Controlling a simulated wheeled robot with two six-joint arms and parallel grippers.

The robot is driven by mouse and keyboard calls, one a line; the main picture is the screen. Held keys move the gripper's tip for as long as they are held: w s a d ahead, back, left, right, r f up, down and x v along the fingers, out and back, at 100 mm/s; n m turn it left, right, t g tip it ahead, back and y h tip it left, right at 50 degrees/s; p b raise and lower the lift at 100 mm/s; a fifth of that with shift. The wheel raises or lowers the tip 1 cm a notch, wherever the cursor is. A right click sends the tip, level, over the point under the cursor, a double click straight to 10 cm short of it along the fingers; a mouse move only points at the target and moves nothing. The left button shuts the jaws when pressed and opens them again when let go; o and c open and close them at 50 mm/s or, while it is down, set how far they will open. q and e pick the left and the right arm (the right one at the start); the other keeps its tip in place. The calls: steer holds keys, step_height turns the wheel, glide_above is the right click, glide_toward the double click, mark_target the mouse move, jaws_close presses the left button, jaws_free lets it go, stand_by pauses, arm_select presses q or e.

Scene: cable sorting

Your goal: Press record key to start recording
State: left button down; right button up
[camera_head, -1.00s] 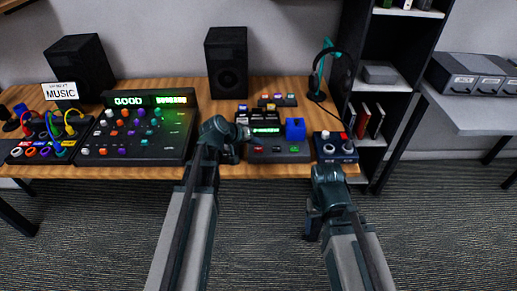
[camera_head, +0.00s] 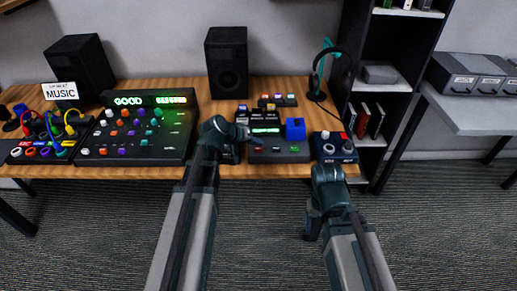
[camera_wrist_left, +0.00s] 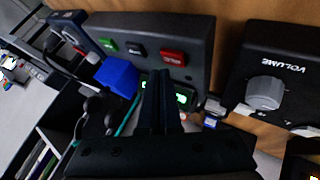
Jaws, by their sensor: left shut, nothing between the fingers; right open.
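The recorder (camera_head: 280,157) is a dark box at the desk's front edge with a red key (camera_head: 258,149), a black key and a green key (camera_head: 294,149). A lit green display (camera_head: 265,130) and a blue block (camera_head: 295,129) are on it. In the left wrist view the red key (camera_wrist_left: 173,58) and green key (camera_wrist_left: 107,47) show clear of the fingers. My left gripper (camera_head: 257,139) is shut and empty, its tips over the recorder between display and keys; in the wrist view (camera_wrist_left: 160,76) I cannot tell if they touch. My right gripper (camera_head: 313,222) is open, below the desk's front edge; its fingers are mostly hidden.
A mixer (camera_head: 140,155) with a lit screen stands left of the recorder. A knob box (camera_head: 335,158) stands close on its right. Headphones (camera_head: 318,85) and a speaker (camera_head: 228,70) stand behind. The volume knob (camera_wrist_left: 265,92) shows in the wrist view.

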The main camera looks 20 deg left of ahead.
mark_target(257, 150)
arm_select(q)
steer(key=shift+f, duration=0.15)
steer(key=shift+f+b, duration=0.25)
steer(key=shift+b, duration=0.2)
steer(key=shift+f+b, duration=0.35)
steer(key=shift+f, duration=0.05)
stand_by(0.5)
steer(key=shift+r, duration=0.2)
steer(key=shift+r+p, duration=0.65)
steer(key=shift+p, duration=0.15)
step_height(257, 150, up, 5)
steer(key=p, duration=0.5)
